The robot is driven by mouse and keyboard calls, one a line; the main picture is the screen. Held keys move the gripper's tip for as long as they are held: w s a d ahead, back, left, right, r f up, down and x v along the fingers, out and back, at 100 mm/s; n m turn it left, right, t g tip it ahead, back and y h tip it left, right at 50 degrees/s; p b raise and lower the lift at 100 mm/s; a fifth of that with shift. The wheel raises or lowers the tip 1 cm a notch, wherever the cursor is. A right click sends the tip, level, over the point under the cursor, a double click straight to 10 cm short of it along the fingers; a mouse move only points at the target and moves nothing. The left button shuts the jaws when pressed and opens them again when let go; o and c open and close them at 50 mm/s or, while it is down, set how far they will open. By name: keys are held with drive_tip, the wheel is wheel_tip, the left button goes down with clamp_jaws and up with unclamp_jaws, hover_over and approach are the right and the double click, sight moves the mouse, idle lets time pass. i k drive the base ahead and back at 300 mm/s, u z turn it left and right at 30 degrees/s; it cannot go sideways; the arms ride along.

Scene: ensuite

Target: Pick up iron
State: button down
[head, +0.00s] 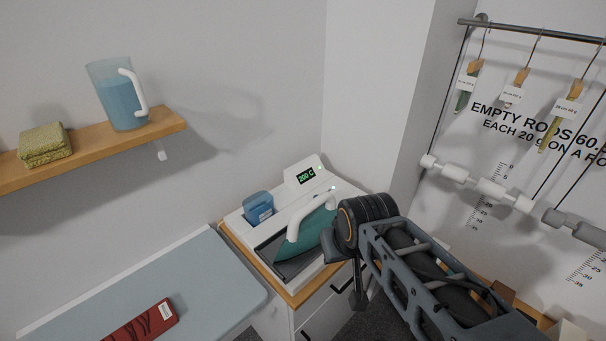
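The iron (312,233) has a teal body and a white handle. It rests on a white station with a dark plate (273,247) on top of a cabinet. The station's display (306,176) reads 200 C. My arm reaches in from the lower right, and its dark wrist end overlaps the iron's right side in the picture. My gripper (335,247) is mostly hidden by the wrist, close to the iron's right side. I cannot tell whether it touches the iron or whether its fingers are open.
A small blue container (258,207) stands left of the iron on the station. A grey-blue ironing board (190,285) with a red item (145,322) lies to the left. A wooden shelf (160,124) holds a blue jug (122,98) and sponges (44,145). Rods and tags hang at right.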

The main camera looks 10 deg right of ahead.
sight(304, 227)
drive_tip(key=u, duration=1.4)
drive_tip(key=k, duration=1.05)
drive_tip(key=z, duration=0.65)
drive_tip(key=i, duration=1)
drive_tip(key=u, duration=0.05)
